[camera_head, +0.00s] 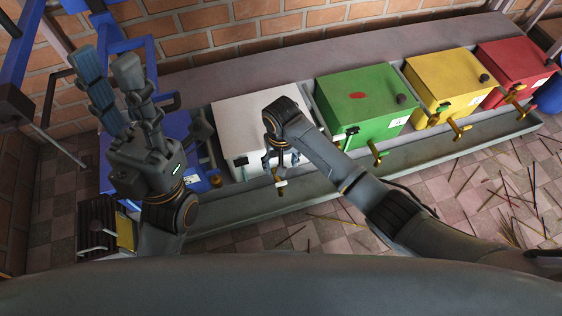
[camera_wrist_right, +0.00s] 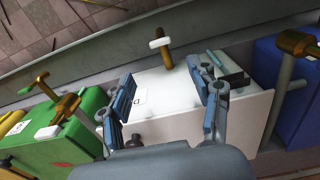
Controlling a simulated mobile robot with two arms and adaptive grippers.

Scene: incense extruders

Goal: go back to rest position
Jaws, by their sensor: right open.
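My left gripper (camera_head: 106,66) is raised on the left in the head view, its fingers pointing up with a gap between them. It appears empty. My right gripper (camera_head: 278,160) is over the front of the white extruder box (camera_head: 238,115). In the right wrist view, its two blue-padded fingers (camera_wrist_right: 170,92) are spread apart with nothing between them. The white box (camera_wrist_right: 180,110) shows below and between them. A brass handle with a white piece (camera_wrist_right: 161,44) stands beyond the fingertips. Whether the right fingers touch the box cannot be told.
Green (camera_head: 365,85), yellow (camera_head: 450,75) and red (camera_head: 510,62) boxes stand to the right on the grey bench. A blue box (camera_head: 193,160) is partly hidden behind my left gripper. Sticks lie scattered on the tiled floor (camera_head: 480,185). A brick wall (camera_head: 225,35) stands behind.

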